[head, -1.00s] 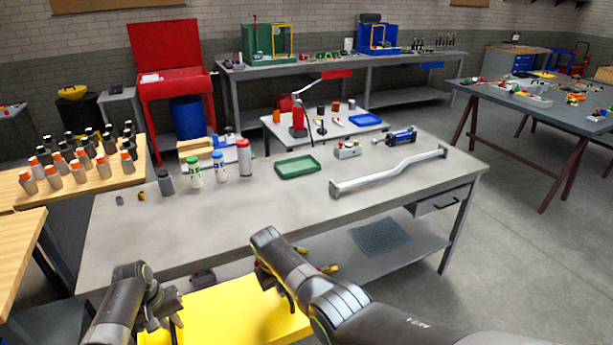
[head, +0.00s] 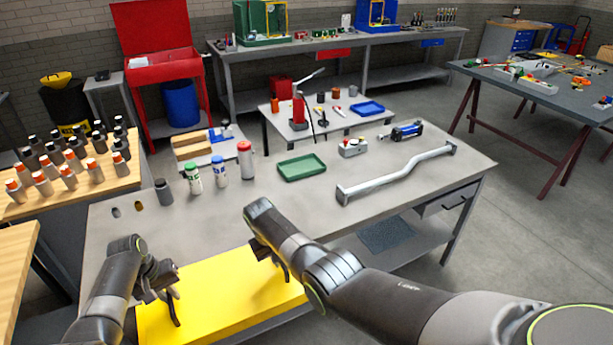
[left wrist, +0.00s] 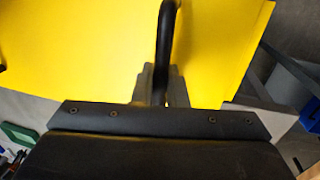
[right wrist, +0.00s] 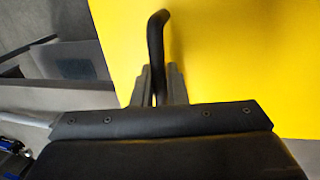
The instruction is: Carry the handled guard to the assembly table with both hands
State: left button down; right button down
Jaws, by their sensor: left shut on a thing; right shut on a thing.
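The handled guard is a flat yellow panel (head: 225,295) with black bar handles, low in the head view. It overlaps the near edge of the grey table (head: 230,225) there; whether it touches the table I cannot tell. My left gripper (head: 172,293) is shut on the guard's left handle, a black bar between its fingers in the left wrist view (left wrist: 162,50). My right gripper (head: 278,262) is shut on the right handle, also between its fingers in the right wrist view (right wrist: 156,50). The arms hide parts of the panel's sides.
The grey table holds a green tray (head: 302,167), a bent silver bar (head: 395,175), several bottles (head: 220,170) and a grey cup (head: 164,192). A wooden table (head: 75,185) with several bottles stands at the left. The grey top's near middle is clear.

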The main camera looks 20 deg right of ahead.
aim_at(213, 232)
jog(key=i, duration=1)
